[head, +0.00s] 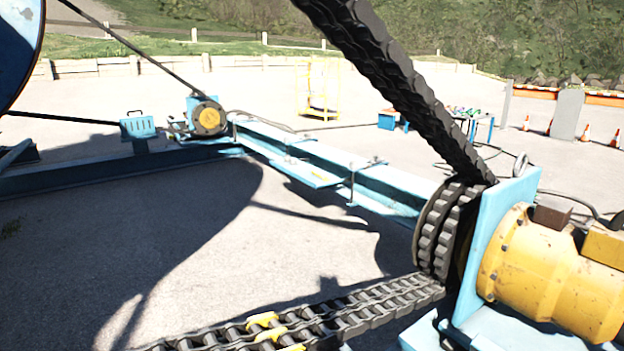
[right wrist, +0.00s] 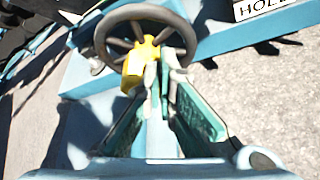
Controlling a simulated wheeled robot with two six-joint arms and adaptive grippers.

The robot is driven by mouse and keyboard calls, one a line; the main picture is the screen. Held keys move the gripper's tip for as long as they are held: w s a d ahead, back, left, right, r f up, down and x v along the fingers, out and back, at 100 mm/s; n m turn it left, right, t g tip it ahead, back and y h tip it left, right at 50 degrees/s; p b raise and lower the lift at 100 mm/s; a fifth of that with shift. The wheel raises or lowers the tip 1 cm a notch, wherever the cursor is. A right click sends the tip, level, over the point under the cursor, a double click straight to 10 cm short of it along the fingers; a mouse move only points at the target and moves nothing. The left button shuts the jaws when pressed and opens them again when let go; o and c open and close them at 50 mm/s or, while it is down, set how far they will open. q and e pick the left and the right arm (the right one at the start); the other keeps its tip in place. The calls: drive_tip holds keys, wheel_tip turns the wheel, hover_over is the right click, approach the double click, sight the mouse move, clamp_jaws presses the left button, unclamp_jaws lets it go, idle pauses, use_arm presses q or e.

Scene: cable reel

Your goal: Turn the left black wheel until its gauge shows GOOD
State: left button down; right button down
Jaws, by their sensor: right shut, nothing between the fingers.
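A dark spoked wheel (right wrist: 103,35) shows at the top of the right wrist view, with a yellow part (right wrist: 135,68) at its lower rim. My right gripper (right wrist: 163,72) is shut and empty. Its fingertips overlap the wheel's lower rim in the picture; whether they touch it I cannot tell. No gauge can be made out in either view. Neither gripper shows in the head view, and my left gripper is out of sight. Which black wheel this is, the frames do not show.
A yellow motor (head: 550,275) and a thick chain (head: 400,80) fill the head view's right side. A blue beam (head: 310,165) runs across the paved yard. A white sign (right wrist: 262,9) lies at the wrist view's top right. Open pavement (head: 120,230) is at left.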

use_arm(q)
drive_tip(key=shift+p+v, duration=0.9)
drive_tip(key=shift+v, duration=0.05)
use_arm(e)
drive_tip(key=s+a, duration=0.3)
drive_tip(key=a, duration=0.1)
drive_tip(key=shift+s+a+r, duration=0.2)
drive_tip(key=shift+s+a, duration=0.15)
drive_tip(key=shift+s, duration=0.05)
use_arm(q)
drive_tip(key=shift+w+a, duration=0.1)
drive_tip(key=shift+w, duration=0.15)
